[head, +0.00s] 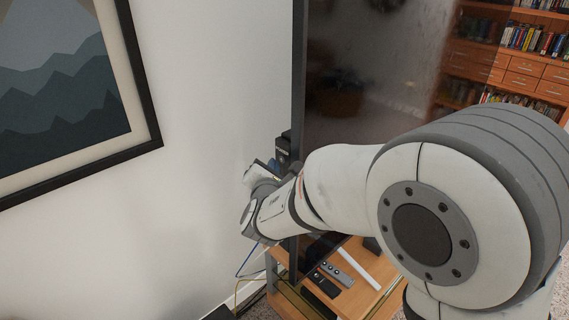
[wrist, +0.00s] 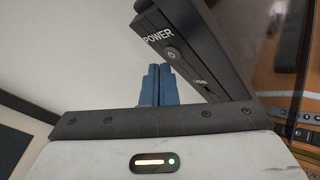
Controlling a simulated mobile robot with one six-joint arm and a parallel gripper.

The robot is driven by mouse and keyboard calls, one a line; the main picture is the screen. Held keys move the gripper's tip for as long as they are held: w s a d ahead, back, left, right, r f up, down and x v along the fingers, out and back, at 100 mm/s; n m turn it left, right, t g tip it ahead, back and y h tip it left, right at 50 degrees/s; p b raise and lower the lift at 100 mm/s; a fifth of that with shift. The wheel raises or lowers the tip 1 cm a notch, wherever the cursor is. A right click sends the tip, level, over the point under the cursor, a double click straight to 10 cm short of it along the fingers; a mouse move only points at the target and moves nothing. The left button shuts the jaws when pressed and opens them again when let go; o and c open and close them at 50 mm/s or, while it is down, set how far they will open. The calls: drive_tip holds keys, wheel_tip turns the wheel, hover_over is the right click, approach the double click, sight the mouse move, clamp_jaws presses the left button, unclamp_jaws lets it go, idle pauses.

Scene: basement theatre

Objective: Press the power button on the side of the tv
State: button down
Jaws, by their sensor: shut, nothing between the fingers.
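The tv (head: 345,75) stands upright in the head view, its dark screen facing right and partly hidden by my arm. A black panel on its left side edge (head: 283,146) shows there. In the wrist view that panel is marked POWER and USB, with a small round power button (wrist: 171,53) under the word POWER. My gripper (wrist: 157,68) shows as two blue fingers, shut and empty. Their tips are just left of and below the button in the wrist view. I cannot tell whether they touch the panel. In the head view my gripper (head: 275,167) is beside the panel, partly hidden.
A wooden stand (head: 372,293) below the tv holds remotes (head: 338,273) and a white bar (head: 358,268). Cables (head: 247,264) hang by the wall. A framed picture (head: 65,85) is on the left wall. A bookcase (head: 530,70) stands back right.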

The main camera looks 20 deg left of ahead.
drive_tip(key=shift+w+d, duration=0.1)
drive_tip(key=shift+w, duration=0.15)
drive_tip(key=shift+w+d+b, duration=0.1)
drive_tip(key=shift+w+b, duration=0.1)
drive_tip(key=shift+b, duration=0.3)
idle(0.4)
drive_tip(key=shift+s+a+b, duration=0.3)
drive_tip(key=shift+s, duration=0.3)
drive_tip(key=shift+s+a+b, duration=0.2)
drive_tip(key=shift+s+a, duration=0.25)
drive_tip(key=shift+s, duration=0.45)
drive_tip(key=shift+s+a+b, duration=0.25)
drive_tip(key=shift+s+a, duration=0.2)
drive_tip(key=shift+s, duration=0.4)
drive_tip(key=shift+s+a+b, duration=0.2)
drive_tip(key=shift+s+a, duration=0.25)
drive_tip(key=shift+s, duration=0.45)
drive_tip(key=shift+s+a, duration=0.1)
drive_tip(key=shift+s+a, duration=0.25)
drive_tip(key=shift+s, duration=0.25)
drive_tip(key=shift+s+a, duration=0.25)
drive_tip(key=shift+s, duration=0.25)
